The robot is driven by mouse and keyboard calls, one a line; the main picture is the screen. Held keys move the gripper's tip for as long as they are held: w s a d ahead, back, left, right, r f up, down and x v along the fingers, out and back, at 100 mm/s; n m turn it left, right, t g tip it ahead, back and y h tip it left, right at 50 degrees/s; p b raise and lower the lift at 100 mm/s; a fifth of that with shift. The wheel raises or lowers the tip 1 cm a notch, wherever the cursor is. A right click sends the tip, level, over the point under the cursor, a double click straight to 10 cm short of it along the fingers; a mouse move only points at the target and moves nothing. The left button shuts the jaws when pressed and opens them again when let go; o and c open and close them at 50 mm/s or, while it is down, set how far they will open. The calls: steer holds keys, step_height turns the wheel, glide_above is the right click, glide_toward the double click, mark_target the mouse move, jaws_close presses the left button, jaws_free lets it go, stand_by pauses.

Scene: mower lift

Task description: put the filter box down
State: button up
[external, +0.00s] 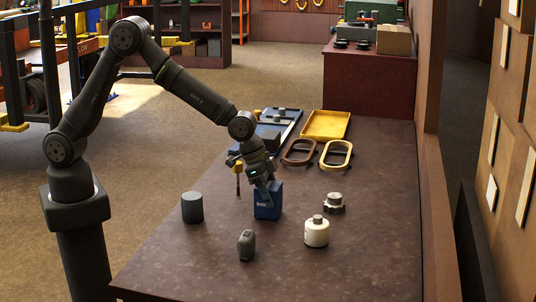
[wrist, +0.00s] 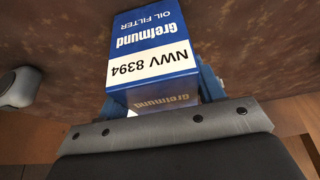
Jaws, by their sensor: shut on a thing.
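The filter box (external: 267,203) is a blue box that stands upright at the middle of the brown table in the external view. In the wrist view the same box (wrist: 156,55) shows white lettering reading Grefmund OIL FILTER and a white label NWV 8394. My gripper (external: 267,187) is above the box and shut on its upper part. The box's base looks to be at or very near the table top; I cannot tell whether it touches. The fingertips are mostly hidden in the wrist view.
On the table (external: 350,260) stand a dark cylinder (external: 192,207), a small dark grey object (external: 246,245), a white bottle (external: 317,232) and a metal part (external: 333,203). Behind are two oval gaskets (external: 336,155), a yellow tray (external: 325,125) and a blue-grey tray (external: 272,131). The front right is clear.

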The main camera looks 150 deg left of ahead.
mark_target(272, 185)
steer(key=shift+f, duration=0.1)
steer(key=o, duration=1.2)
steer(key=shift+c, duration=0.2)
steer(key=v, duration=1.2)
steer(key=x, duration=1.2)
steer(key=shift+w, duration=0.1)
steer(key=shift+r, duration=2.05)
steer(key=shift+f, duration=0.15)
